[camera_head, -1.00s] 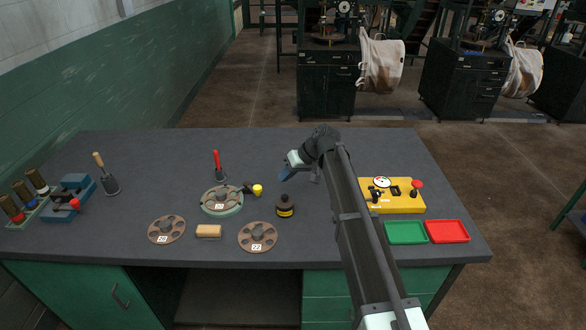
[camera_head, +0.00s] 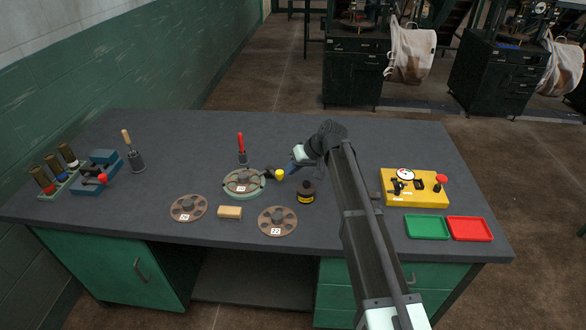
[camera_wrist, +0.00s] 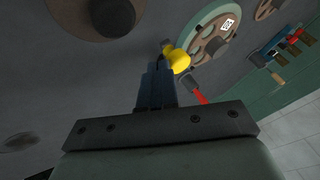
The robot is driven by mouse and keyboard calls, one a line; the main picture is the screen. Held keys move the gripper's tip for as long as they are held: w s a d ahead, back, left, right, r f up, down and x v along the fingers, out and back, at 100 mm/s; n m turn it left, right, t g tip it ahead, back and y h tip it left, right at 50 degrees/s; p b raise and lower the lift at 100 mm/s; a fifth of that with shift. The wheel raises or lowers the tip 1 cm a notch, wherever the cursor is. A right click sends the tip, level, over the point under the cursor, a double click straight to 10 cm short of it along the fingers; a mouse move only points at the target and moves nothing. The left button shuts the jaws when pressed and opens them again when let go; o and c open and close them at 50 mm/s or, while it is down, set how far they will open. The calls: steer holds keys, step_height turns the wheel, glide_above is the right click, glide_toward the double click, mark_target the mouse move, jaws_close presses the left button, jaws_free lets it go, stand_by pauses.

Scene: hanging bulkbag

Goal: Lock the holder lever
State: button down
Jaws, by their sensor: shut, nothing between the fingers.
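The round green holder (camera_head: 231,191) stands mid-bench with a brown plate with holes in it. Its dark lever (camera_head: 266,174) points right and ends in a yellow knob (camera_head: 279,174). In the wrist view the knob (camera_wrist: 181,61) is just past my fingertips, and the holder (camera_wrist: 190,30) lies beyond it. My gripper (camera_head: 292,167) is shut and empty, right of the knob and very close to it. I cannot tell whether it touches the knob. The wrist view also shows the shut fingers (camera_wrist: 157,76).
A dark bottle with a yellow label (camera_head: 306,192) stands below my gripper. A red-handled tool (camera_head: 241,145) stands behind the holder. Loose plates (camera_head: 188,208) and (camera_head: 277,221) and a tan block (camera_head: 230,212) lie in front. A yellow panel (camera_head: 414,188) and trays (camera_head: 427,227) are at right.

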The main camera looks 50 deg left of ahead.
steer(key=shift+s+d, duration=0.25)
steer(key=shift+s, duration=0.7)
steer(key=shift+w+d, duration=0.25)
steer(key=shift+w, duration=0.3)
steer(key=w, duration=0.1)
steer(key=w+d, duration=0.1)
steer(key=shift+w+d, duration=0.15)
steer(key=shift+w, duration=0.15)
steer(key=s+v, duration=0.1)
steer(key=v, duration=0.9)
steer(key=shift+d, duration=0.25)
